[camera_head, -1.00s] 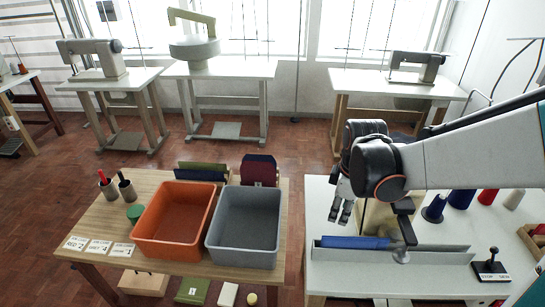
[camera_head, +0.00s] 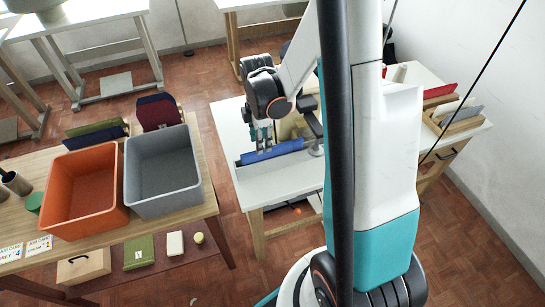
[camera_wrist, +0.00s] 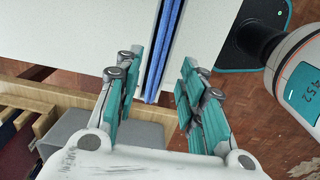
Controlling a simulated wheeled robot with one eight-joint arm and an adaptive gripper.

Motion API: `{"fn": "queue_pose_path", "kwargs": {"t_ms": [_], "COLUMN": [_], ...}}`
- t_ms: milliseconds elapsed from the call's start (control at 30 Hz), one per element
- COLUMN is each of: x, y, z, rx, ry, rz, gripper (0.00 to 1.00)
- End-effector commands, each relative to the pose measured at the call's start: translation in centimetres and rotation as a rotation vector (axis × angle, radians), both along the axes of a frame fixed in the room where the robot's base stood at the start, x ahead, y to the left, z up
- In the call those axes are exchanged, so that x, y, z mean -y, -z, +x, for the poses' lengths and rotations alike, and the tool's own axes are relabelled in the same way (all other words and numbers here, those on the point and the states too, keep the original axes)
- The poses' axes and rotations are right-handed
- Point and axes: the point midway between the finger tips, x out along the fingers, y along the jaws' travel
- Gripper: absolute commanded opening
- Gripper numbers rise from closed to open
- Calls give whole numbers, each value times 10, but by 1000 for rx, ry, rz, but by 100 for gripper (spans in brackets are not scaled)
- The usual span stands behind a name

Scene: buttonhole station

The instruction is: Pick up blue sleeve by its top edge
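The blue sleeve (camera_head: 278,150) stands on edge in a long pale holder (camera_head: 300,161) on the white table. In the wrist view the sleeve (camera_wrist: 167,50) shows as a thin double blue strip, seen along its edge. My gripper (camera_head: 262,147) is over the left part of the sleeve and points down. In the wrist view my gripper (camera_wrist: 157,65) is open, with one finger on each side of the strip and a gap to both. How far the fingertips reach below the top edge is hard to tell.
On the wooden table at left stand an orange bin (camera_head: 82,188) and a grey bin (camera_head: 163,175), with racks of dark red (camera_head: 158,112) and green (camera_head: 95,138) pieces behind. A rack with red and grey pieces (camera_head: 455,105) is at right. The white table's front left is bare.

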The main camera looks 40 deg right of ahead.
Motion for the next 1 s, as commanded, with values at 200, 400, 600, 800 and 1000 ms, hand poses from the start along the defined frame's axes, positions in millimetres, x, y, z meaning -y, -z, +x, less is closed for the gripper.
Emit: {"fn": "queue_pose_path", "kwargs": {"t_ms": [200,400,600,800,1000], "x": [2,8,7,7,7], "y": [12,41,56,55,55], "z": [0,1,0,0,0], "rx": [0,0,0,0,0], "ry": [1,1,0,0,0], "rz": [0,0,0,0,0], "gripper": [37,37,37,30,0]}}
